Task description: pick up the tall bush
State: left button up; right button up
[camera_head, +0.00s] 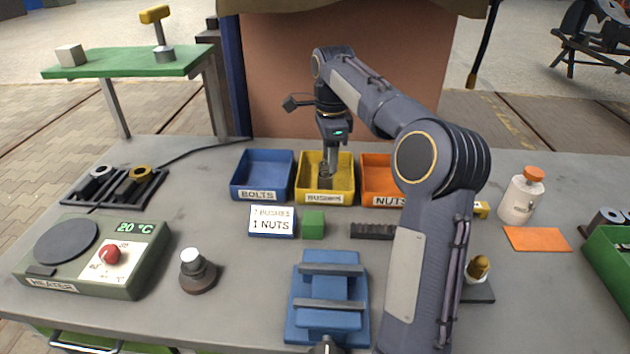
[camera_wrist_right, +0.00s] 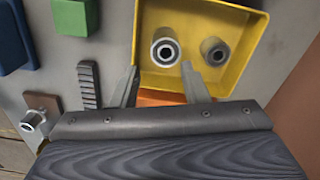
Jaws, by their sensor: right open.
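Two grey ring-shaped bushes stand in the yellow bin labelled for bushes (camera_head: 345,185). In the right wrist view, one bush (camera_wrist_right: 165,52) lies in line with the gap between the fingertips, and the other bush (camera_wrist_right: 214,51) is to its right, near the right fingertip. Seen from above, I cannot tell for sure which is taller. My right gripper (camera_head: 331,160) points down at the yellow bin. Its fingers (camera_wrist_right: 160,70) are open, with nothing held between them. In the head view the gripper and bin wall partly hide the bushes. My left gripper is not in view.
A blue bin (camera_head: 262,172) stands left of the yellow bin, an orange bin (camera_head: 378,180) right. In front are a sign (camera_head: 271,220), green block (camera_head: 313,224) and blue fixture (camera_head: 327,305). A heater (camera_head: 95,255) is at left, a white bottle (camera_head: 520,197) at right.

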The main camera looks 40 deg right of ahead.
aim_at(326, 174)
jog(key=shift+w+d+f, duration=0.25)
jog(key=shift+w+f, duration=0.15)
jog(key=shift+w, duration=0.35)
jog(key=shift+s+f+m, duration=0.15)
jog(key=shift+f+m, duration=0.1)
jog(key=shift+m, duration=0.05)
jog(key=f, duration=0.2)
jog(key=f+b, duration=0.1)
jog(key=f, duration=0.3)
jog(key=shift+s+a+f, duration=0.1)
jog(key=shift+a+f, duration=0.15)
jog(key=shift+a, duration=0.05)
jog(key=c, duration=0.8)
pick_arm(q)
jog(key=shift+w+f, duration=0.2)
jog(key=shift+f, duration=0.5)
pick_arm(e)
jog(key=shift+r, duration=0.1)
